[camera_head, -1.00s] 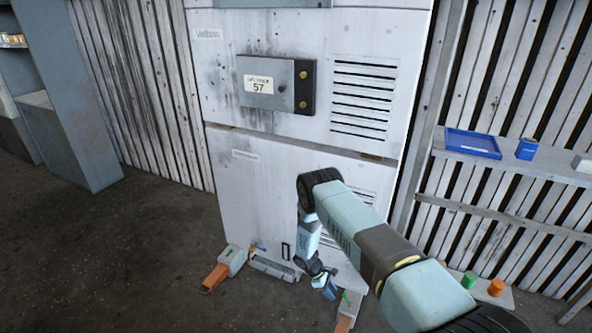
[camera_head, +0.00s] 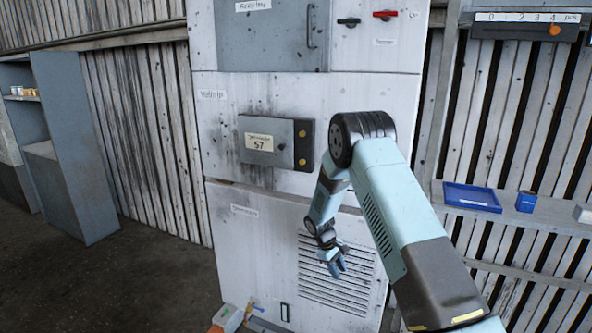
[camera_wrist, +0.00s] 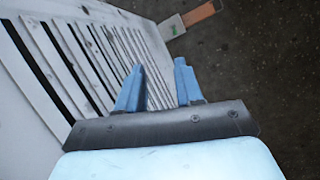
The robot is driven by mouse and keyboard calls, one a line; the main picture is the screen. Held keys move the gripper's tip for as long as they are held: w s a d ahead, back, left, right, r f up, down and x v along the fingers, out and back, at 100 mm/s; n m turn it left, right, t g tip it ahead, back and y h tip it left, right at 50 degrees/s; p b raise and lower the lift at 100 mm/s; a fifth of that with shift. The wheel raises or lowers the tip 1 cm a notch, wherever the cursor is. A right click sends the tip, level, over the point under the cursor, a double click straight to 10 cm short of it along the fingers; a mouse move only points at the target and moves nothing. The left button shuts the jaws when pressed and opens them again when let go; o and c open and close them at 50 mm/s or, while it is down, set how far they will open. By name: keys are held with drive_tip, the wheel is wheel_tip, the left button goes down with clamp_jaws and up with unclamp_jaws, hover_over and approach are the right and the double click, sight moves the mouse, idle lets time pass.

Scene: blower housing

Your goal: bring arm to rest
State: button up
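My gripper (camera_head: 337,264) hangs in front of the lower part of the white cabinet (camera_head: 255,250), before its slatted vent (camera_head: 335,280). In the wrist view, the two blue fingers of my gripper (camera_wrist: 158,82) stand apart with nothing between them. The fingers point down past the vent slats (camera_wrist: 95,60) toward the dark floor (camera_wrist: 250,60). I cannot tell the exact gap between the fingers and the cabinet face.
A grey box labelled 57 (camera_head: 270,142) juts from the cabinet. A shelf at right holds a blue tray (camera_head: 472,197) and a small blue box (camera_head: 526,201). A grey shelf unit (camera_head: 75,150) stands at left. Parts lie at the cabinet's foot, including a pale one (camera_head: 228,317).

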drive_tip(key=s+d+r+m+t+y, duration=0.15)
drive_tip(key=s+r, duration=0.25)
drive_tip(key=r, duration=0.7)
drive_tip(key=s+d+r+m, duration=0.2)
drive_tip(key=s+r, duration=0.3)
drive_tip(key=r, duration=0.7)
drive_tip(key=s+d+r+m+t+y, duration=0.15)
drive_tip(key=s+r, duration=0.25)
drive_tip(key=r, duration=0.7)
drive_tip(key=s+d+r+m+t, duration=0.1)
drive_tip(key=s+r, duration=0.3)
drive_tip(key=s, duration=0.5)
drive_tip(key=s+d+r+m+t, duration=0.1)
drive_tip(key=s+r, duration=0.3)
drive_tip(key=s, duration=0.6)
drive_tip(key=s+d+r+m+t+y, duration=0.1)
drive_tip(key=s+r+m, duration=0.1)
drive_tip(key=s, duration=0.7)
drive_tip(key=shift+s+d+r+t, duration=0.15)
drive_tip(key=shift+s+r+t, duration=0.25)
drive_tip(key=shift+r, duration=0.5)
